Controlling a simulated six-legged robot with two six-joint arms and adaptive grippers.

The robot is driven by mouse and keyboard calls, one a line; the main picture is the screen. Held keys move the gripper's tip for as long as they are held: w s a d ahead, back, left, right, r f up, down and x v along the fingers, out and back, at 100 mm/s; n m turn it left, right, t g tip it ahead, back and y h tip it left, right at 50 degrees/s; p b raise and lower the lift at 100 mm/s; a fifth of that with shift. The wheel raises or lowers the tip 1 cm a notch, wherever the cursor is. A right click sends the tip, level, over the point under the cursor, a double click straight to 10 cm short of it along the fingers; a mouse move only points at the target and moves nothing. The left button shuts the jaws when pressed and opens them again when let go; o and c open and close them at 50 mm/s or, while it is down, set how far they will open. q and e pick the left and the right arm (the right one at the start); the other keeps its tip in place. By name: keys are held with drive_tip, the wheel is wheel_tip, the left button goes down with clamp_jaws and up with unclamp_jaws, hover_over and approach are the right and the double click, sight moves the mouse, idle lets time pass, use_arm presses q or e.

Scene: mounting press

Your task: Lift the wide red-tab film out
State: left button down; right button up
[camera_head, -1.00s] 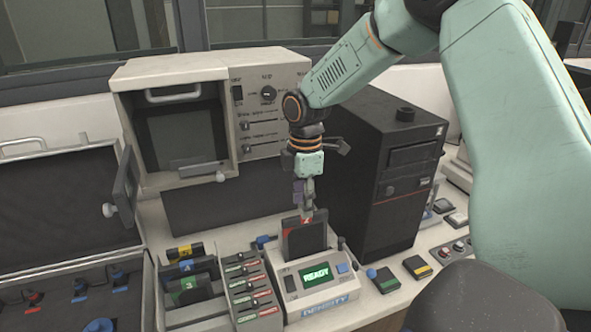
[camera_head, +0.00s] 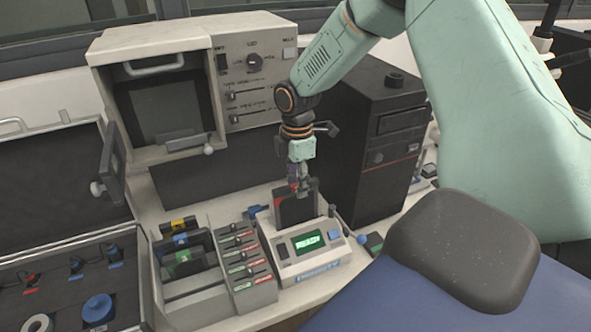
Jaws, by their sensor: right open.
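The wide dark film with a red tab (camera_head: 294,209) stands upright in the slot of the density reader (camera_head: 306,249), which has a lit green display. My right gripper (camera_head: 305,188) points down at the film's top edge. Its fingers are open, close around or beside the red tab, and cover most of it. I cannot tell whether they touch it. My left gripper is not in view.
A rack of colour-tabbed films (camera_head: 187,262) and a labelled slot block (camera_head: 243,262) stand left of the reader. A black tower (camera_head: 375,165) is close behind right. A viewer box (camera_head: 190,85) stands behind. A dark rounded pad (camera_head: 465,250) fills the front right.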

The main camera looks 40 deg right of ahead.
drive_tip(key=shift+w+d+f, duration=0.25)
drive_tip(key=shift+d+f, duration=0.1)
drive_tip(key=shift+a+r, duration=0.1)
drive_tip(key=shift+a, duration=0.25)
drive_tip(key=shift+c, duration=0.6)
drive_tip(key=shift+s+a+r, duration=0.15)
drive_tip(key=shift+a+r, duration=0.1)
drive_tip(key=shift+a, duration=0.05)
drive_tip(key=c, duration=0.3)
drive_tip(key=shift+c, duration=0.7)
drive_tip(key=shift+d+f, duration=0.25)
drive_tip(key=shift+d, duration=0.25)
clamp_jaws()
drive_tip(key=shift+c, duration=0.3)
unclamp_jaws()
drive_tip(key=shift+a+r, duration=0.1)
drive_tip(key=shift+a, duration=0.25)
clamp_jaws()
drive_tip(key=shift+d, duration=0.2)
